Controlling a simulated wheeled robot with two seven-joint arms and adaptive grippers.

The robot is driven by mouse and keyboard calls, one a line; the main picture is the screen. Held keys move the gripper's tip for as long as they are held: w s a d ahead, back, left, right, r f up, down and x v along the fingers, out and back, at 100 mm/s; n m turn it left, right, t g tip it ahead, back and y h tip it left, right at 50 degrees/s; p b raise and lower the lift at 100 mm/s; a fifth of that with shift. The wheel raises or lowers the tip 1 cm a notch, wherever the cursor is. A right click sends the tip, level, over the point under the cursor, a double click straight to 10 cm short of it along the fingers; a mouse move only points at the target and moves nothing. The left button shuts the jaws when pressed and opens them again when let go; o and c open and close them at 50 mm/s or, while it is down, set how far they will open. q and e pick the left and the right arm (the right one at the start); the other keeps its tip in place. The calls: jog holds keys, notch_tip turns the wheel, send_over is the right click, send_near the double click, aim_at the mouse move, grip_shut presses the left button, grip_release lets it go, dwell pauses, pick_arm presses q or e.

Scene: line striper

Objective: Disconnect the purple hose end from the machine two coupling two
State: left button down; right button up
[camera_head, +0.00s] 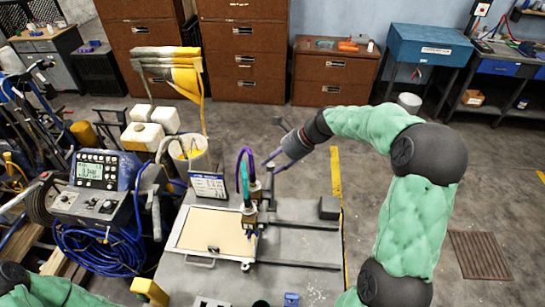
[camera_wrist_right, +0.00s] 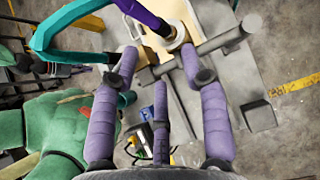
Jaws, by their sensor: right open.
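The purple hose (camera_head: 244,158) arches beside a teal hose (camera_head: 243,178) above the machine (camera_head: 205,235). Its lower end meets a fitting near the machine's back right. In the right wrist view the purple hose (camera_wrist_right: 143,14) runs to a pale round collar (camera_wrist_right: 178,38), and the teal hose (camera_wrist_right: 62,32) curves at upper left. My right gripper (camera_head: 273,164) is just right of the hoses, open and empty. In the wrist view its fingertips (camera_wrist_right: 160,50) are spread below the collar, apart from the hose. I cannot tell which coupling is number two. My left gripper is out of view.
A blue control box (camera_head: 97,170) with coiled blue hose stands left of the machine. A grey bar (camera_wrist_right: 215,42) crosses near my right fingers. Open floor lies to the right.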

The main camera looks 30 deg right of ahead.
pick_arm(q)
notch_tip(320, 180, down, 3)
jog(key=b, duration=0.2)
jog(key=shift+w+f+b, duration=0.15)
jog(key=shift+b, duration=0.2)
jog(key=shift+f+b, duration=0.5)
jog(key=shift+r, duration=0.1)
pick_arm(e)
jog(key=shift+x, duration=4.65)
pick_arm(q)
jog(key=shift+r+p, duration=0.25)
jog(key=shift+p, duration=0.1)
pick_arm(e)
jog(key=shift+d, duration=0.1)
grip_shut()
